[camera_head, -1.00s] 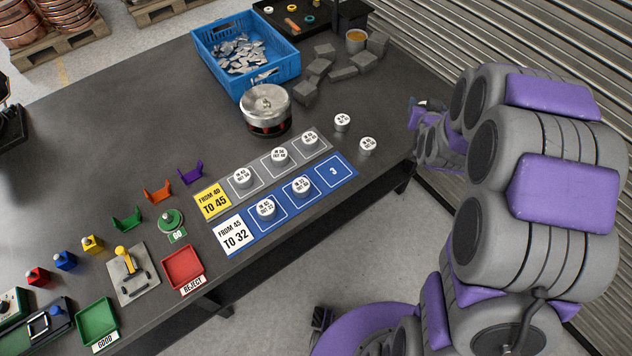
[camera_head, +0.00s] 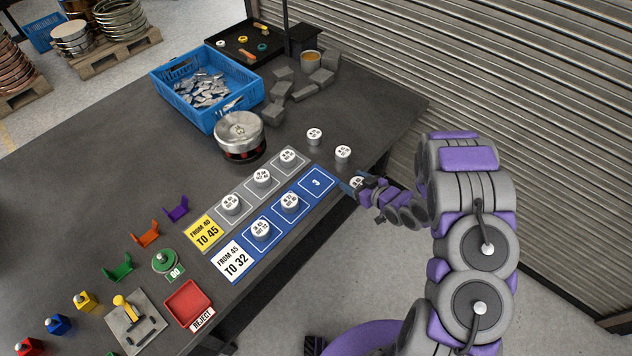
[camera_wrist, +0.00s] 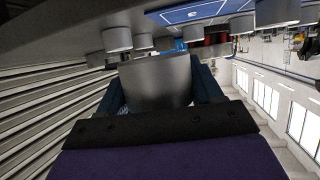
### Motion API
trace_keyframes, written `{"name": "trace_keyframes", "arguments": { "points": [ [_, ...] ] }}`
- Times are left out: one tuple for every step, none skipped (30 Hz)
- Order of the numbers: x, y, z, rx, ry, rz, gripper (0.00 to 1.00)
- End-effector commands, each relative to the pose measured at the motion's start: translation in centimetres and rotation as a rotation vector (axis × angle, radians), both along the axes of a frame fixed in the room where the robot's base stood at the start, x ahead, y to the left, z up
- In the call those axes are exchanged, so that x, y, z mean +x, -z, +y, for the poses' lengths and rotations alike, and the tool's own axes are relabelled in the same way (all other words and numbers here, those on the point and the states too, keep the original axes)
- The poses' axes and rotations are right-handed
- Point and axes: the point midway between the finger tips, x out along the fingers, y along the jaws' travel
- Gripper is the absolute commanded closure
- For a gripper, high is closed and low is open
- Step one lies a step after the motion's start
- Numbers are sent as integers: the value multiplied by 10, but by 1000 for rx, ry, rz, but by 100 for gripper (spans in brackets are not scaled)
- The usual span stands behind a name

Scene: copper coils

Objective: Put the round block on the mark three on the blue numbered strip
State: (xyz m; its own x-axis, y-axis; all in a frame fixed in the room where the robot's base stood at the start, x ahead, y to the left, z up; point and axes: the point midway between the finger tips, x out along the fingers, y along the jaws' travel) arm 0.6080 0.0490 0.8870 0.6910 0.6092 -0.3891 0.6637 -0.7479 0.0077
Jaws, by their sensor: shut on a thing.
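My gripper (camera_head: 362,187) is shut on a grey round block with a white top (camera_head: 356,182), just off the table's right edge. In the wrist view the round block (camera_wrist: 157,78) sits between the two dark fingers. The blue numbered strip (camera_head: 276,217) lies to the left of it. Its mark three (camera_head: 317,183) is the bare far-right square with a white 3. Two labelled round blocks stand on the strip's other squares, one nearer the white label (camera_head: 262,230) and one in the middle (camera_head: 290,203). The held block is apart from the strip.
The grey strip with a yellow label (camera_head: 204,234) holds three blocks. Two loose round blocks (camera_head: 314,136) (camera_head: 343,153) stand beyond mark three. A metal pot (camera_head: 240,135), a blue crate (camera_head: 206,117) and grey pieces lie further back. A ribbed shutter wall rises at the right.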

Motion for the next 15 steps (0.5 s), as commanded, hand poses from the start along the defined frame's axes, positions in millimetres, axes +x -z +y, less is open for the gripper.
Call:
{"name": "trace_keyframes", "arguments": {
  "points": [
    [-2,3,2,1,-12,0,73],
    [-2,4,4,3,-16,-1,73],
    [-1,5,6,5,-21,-2,73],
    [1,6,8,7,-23,-3,73],
    [3,6,12,8,-22,-3,73],
    [6,7,18,10,-24,-3,73],
    [9,7,23,12,-24,-3,73],
    [12,8,27,12,-24,-3,73],
    [16,9,35,12,-24,-2,73],
    [19,10,40,12,-23,-1,73],
    [22,10,46,12,-23,-1,73],
    [26,11,56,13,-23,-2,73],
    [29,12,63,13,-22,-2,73],
    [32,12,71,12,-23,-2,73],
    [37,13,82,9,-23,-4,73]
  ]
}}
